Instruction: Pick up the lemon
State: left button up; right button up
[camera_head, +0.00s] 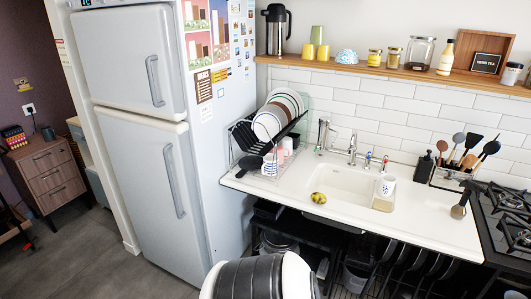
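A small yellow-green round thing, which looks like the lemon (318,197), lies at the front left of the white sink (345,180). Dark patches show on it, and it is too small to make out fully. Neither of my grippers is in view. A black and white rounded part at the bottom edge looks like part of my own body.
A dish rack (243,135) with plates and cups stands left of the sink. A white mug (387,186) is at its right. A utensil holder (455,175) and gas hob (505,215) are further right. The fridge (150,130) stands left. The counter right of the sink is mostly clear.

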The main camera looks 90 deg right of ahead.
aim_at(320, 198)
jog(key=z, duration=3.25)
jog(key=i+j+z, duration=0.1)
jog(key=j+z, duration=0.4)
jog(key=i+j, duration=0.05)
jog(key=j, duration=0.05)
